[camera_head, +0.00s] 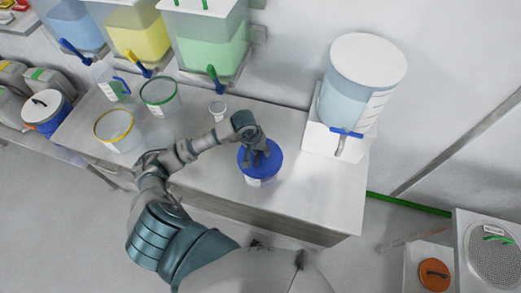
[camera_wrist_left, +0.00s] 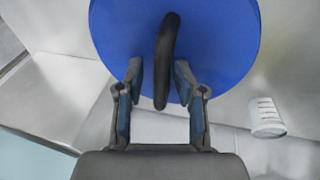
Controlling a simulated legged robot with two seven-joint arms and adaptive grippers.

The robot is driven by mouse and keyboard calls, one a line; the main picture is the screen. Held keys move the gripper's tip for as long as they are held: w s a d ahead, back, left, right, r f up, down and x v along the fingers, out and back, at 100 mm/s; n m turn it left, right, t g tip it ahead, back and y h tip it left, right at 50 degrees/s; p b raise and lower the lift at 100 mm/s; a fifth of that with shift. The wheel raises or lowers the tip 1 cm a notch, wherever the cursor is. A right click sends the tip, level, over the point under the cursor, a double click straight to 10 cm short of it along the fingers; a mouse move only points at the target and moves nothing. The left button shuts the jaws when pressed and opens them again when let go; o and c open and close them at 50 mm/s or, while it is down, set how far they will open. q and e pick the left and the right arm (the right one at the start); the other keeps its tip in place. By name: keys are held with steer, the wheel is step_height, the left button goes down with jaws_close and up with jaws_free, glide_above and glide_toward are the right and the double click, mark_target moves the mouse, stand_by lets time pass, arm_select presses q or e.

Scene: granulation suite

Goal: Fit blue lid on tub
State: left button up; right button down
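The round blue lid (camera_head: 272,164) with a black bar handle lies over the tub (camera_head: 254,181), near the front edge of the bench. Only a strip of the tub's side with a white label shows below the lid; I cannot tell whether the lid is fully seated. My left gripper (camera_head: 258,153) is over the lid. In the left wrist view the lid (camera_wrist_left: 215,35) fills the top, and the left gripper (camera_wrist_left: 159,80) has its fingers apart on either side of the black handle (camera_wrist_left: 165,60), with a visible gap on the left. My right gripper is out of view.
On the bench (camera_head: 215,185), a small white cup (camera_head: 217,110) stands behind the lid, and green-rimmed (camera_head: 160,97) and yellow-rimmed (camera_head: 116,130) containers stand left. A large dispenser (camera_head: 360,80) with a blue tap stands right. Colored tanks line the back. The bench's front right is clear.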

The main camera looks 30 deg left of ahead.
mark_target(253, 158)
arm_select(q)
steer(key=shift+r, duration=0.1)
steer(key=b+v, duration=0.1)
steer(key=v, duration=1.1)
steer(key=shift+b, duration=0.3)
